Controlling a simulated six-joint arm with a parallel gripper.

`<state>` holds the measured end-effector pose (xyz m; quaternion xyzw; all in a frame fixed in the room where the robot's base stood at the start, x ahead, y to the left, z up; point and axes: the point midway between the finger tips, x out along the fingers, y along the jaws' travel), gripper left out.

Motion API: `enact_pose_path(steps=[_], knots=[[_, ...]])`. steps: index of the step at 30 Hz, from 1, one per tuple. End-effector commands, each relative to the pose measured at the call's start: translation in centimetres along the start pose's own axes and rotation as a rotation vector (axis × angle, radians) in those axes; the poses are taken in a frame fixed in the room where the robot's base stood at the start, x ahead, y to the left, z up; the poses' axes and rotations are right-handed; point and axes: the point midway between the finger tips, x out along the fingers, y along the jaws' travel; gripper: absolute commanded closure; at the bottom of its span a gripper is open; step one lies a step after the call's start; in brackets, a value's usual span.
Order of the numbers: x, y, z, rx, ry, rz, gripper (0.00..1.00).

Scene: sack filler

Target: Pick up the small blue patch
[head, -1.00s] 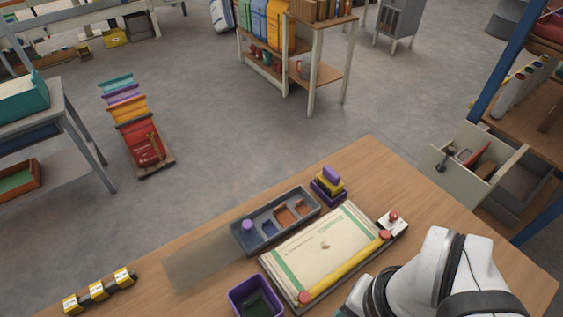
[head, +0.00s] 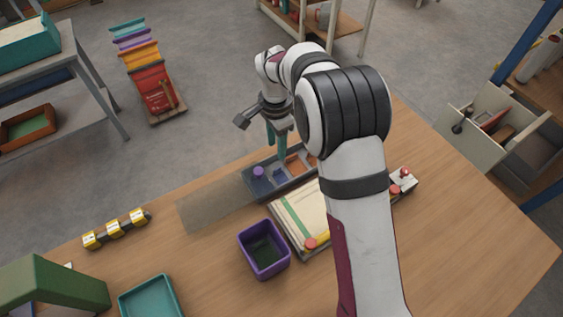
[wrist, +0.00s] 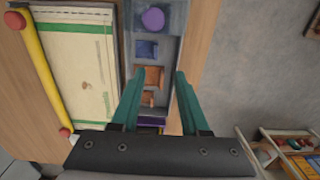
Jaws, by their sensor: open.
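The small blue patch (head: 279,175) lies flat in a compartment of the grey tray (head: 247,187), between the purple knob (head: 258,172) and the orange patches (head: 294,166). The wrist view shows the blue patch (wrist: 147,49) too, with a larger orange patch (wrist: 150,76) and a smaller one (wrist: 147,98) below it. My gripper (head: 277,150) has teal fingers pointing down above the tray. In the wrist view my gripper (wrist: 158,76) is open and empty, its fingertips around the larger orange patch's place in the picture, with the blue patch just beyond them.
A cream sack (head: 301,217) with a yellow bar lies beside the tray, partly hidden by my arm.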

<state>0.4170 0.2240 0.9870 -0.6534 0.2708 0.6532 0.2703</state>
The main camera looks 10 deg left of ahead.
Motion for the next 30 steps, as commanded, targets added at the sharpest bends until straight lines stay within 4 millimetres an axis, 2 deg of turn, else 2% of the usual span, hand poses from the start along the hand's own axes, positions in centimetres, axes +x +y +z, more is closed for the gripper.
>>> enact_pose_path(steps=[1, 3, 7, 13, 16, 21, 23, 29, 30], knots=[[1.3, 0.1, 0.0, 0.001, -0.002, 0.004, 0.55], [2.6, 0.1, 0.0, 0.0, -0.001, 0.002, 0.55], [4.1, 0.2, 0.1, 0.001, -0.002, 0.002, 0.55], [8.0, 0.9, 0.4, 0.001, -0.002, 0.003, 0.55], [8.8, 0.8, 0.4, 0.001, -0.001, 0.001, 0.55], [8.8, 0.8, 0.4, 0.001, 0.0, 0.0, 0.55], [8.8, 0.8, 0.4, 0.001, 0.0, 0.0, 0.62], [8.8, 0.8, 0.4, 0.001, 0.0, 0.0, 0.98], [8.8, 0.8, 0.4, 0.001, 0.0, -0.001, 1.0]])
